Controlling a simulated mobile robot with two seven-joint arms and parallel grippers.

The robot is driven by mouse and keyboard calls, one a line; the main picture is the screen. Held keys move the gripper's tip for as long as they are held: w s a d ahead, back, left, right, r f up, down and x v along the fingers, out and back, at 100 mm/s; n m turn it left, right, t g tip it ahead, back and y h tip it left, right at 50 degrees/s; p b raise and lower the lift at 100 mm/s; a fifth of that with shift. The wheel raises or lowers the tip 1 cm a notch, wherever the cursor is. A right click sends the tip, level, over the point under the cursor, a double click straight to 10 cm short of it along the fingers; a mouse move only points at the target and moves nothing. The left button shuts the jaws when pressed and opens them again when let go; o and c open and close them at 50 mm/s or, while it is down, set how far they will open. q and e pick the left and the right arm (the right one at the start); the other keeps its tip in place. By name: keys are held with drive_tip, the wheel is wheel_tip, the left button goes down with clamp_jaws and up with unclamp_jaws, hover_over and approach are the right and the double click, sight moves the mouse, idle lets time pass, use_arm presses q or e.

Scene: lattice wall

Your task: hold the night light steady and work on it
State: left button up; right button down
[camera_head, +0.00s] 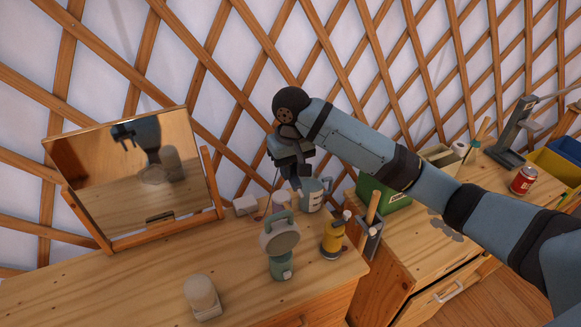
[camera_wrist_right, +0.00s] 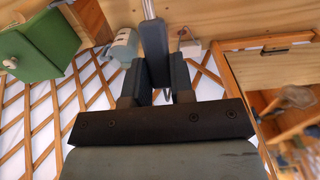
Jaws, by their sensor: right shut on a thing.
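A small pale rounded light (camera_head: 202,292), which looks like the night light, stands on a flat base at the front of the wooden table (camera_head: 130,280). Nothing is holding it. My right gripper (camera_head: 296,180) is above the back of the table, behind and to the right of the light, well apart from it. In the right wrist view, my right gripper (camera_wrist_right: 155,85) is shut on a dark-handled tool (camera_wrist_right: 153,52) with a thin metal shaft, which looks like a screwdriver. In the head view the fingers hide most of its handle. My left gripper is not in view.
A tilting mirror (camera_head: 145,180) stands at the back left. A green box (camera_head: 385,195) is beyond. The table's front left is clear.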

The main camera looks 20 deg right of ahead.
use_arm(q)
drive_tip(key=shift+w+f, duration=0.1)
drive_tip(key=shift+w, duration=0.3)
use_arm(e)
drive_tip(key=s+f, duration=0.4)
drive_tip(key=s, duration=0.6)
use_arm(q)
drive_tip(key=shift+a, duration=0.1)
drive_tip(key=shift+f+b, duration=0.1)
drive_tip(key=shift+b, duration=0.25)
use_arm(e)
drive_tip(key=shift+f, duration=0.1)
